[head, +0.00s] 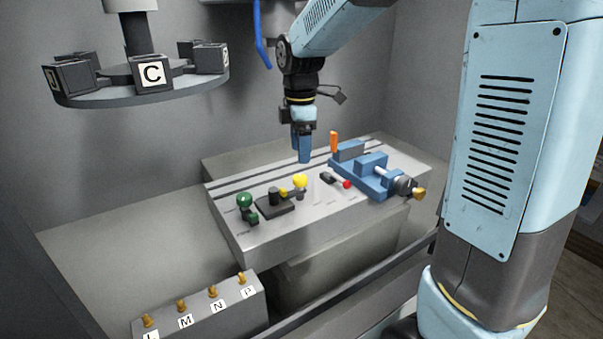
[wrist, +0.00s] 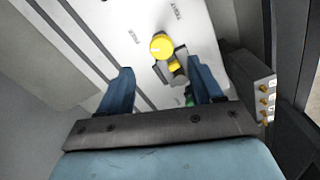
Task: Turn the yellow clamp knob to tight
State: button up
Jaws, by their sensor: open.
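The yellow clamp knob (head: 300,181) stands on the grey slotted table (head: 240,244), beside a dark clamp block (head: 274,204). In the wrist view the round yellow knob (wrist: 161,47) lies ahead of the fingers, with a pale mark on its face. My gripper (head: 304,158) points down above the table, behind and above the knob. Its two blue fingers (wrist: 162,88) are spread apart with nothing between them, and they do not touch the knob.
A green knob (head: 244,201) stands left of the clamp. A carousel (head: 150,88) hangs upper left. A box with labelled brass pegs (head: 200,311) is in front.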

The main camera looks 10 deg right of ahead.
aim_at(300, 177)
notch_tip(300, 177, down, 8)
jog(key=shift+r, duration=0.15)
jog(key=shift+c, duration=0.2)
